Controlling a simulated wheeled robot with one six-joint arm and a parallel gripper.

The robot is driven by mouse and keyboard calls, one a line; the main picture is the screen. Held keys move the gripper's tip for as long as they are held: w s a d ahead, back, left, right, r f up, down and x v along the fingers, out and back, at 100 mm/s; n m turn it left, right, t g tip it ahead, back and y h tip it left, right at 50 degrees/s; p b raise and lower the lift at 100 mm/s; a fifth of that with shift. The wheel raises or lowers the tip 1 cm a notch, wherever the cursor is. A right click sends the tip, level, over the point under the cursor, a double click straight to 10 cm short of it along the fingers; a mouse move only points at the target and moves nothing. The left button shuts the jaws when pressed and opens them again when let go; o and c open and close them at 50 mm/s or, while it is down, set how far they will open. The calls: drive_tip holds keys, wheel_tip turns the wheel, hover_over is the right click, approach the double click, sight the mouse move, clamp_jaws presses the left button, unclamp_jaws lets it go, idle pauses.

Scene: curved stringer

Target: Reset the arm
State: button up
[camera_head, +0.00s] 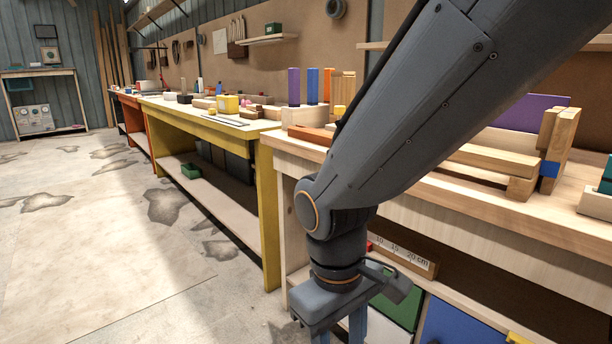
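My arm crosses the right half of the head view, from the top right down to the bottom centre. My gripper (338,335) hangs at its end, pointing down at the bottom edge of the picture. It is in front of the near workbench (440,215), below the level of its top. Its two fingers stand apart, with a gap between them. Their tips are cut off by the frame, and I see nothing held in the visible part.
The near bench carries wooden blocks (490,160) and a purple panel (530,113). Under it are a ruler block (405,258) and green and blue bins (455,322). A yellow bench (262,190) and an orange bench (135,130) stand farther back. The floor at left is clear.

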drive_tip(key=s+d+r+m+p, duration=0.1)
drive_tip(key=d+r+m+p, duration=0.2)
drive_tip(key=d+r+p, duration=0.4)
drive_tip(key=s+d+r+m+p, duration=0.2)
drive_tip(key=d+r+m+p, duration=0.2)
drive_tip(key=r+p, duration=0.9)
drive_tip(key=d+p, duration=0.3)
drive_tip(key=p, duration=0.1)
drive_tip(key=shift+r+y, duration=0.3)
drive_tip(key=shift+y, duration=0.1)
